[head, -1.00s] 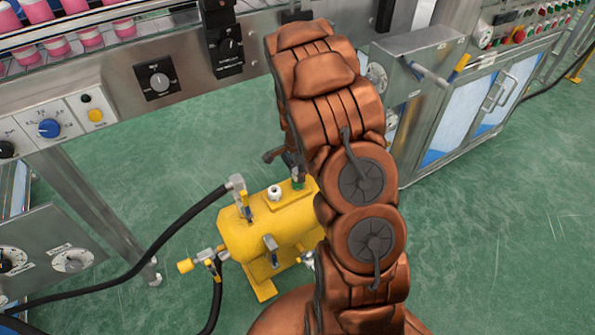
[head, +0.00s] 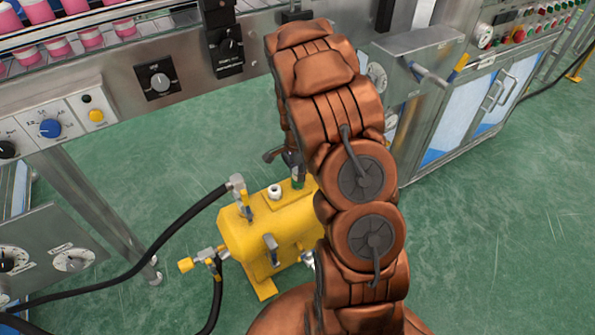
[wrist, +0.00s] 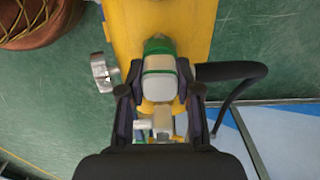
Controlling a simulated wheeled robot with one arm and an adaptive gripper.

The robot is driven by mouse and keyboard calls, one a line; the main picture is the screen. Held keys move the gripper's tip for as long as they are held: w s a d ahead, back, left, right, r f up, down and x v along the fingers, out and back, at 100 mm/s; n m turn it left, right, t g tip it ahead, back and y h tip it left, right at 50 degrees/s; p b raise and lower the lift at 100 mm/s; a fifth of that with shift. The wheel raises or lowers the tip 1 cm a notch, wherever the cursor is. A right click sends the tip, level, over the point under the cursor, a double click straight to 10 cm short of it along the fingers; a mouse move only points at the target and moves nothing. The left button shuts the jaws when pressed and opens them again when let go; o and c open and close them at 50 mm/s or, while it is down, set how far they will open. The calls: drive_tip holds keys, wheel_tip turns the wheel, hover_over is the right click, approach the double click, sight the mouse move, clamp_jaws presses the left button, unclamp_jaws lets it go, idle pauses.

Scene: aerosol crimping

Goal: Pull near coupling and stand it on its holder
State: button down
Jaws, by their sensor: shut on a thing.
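In the wrist view a pale grey-white coupling with a green band (wrist: 159,84) sits between the fingers of my gripper (wrist: 160,72), which is shut on it. The coupling is over the yellow tank (wrist: 120,22); I cannot tell whether it is still seated there. In the head view the yellow tank (head: 250,238) stands on the floor, and a green part (head: 298,182) shows at its top beside my arm. My gripper is mostly hidden behind my arm there. I cannot make out a separate holder.
A black hose (head: 165,238) runs to a fitting on the tank's left side. A metal machine frame with knobs (head: 160,82) stands behind, and a steel cabinet (head: 450,120) to the right. Green floor (head: 500,250) is clear at right.

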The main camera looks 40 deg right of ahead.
drive_tip(key=c, duration=0.7)
unclamp_jaws()
drive_tip(key=shift+f, duration=0.1)
wheel_tip(320, 180, up, 12)
idle(0.5)
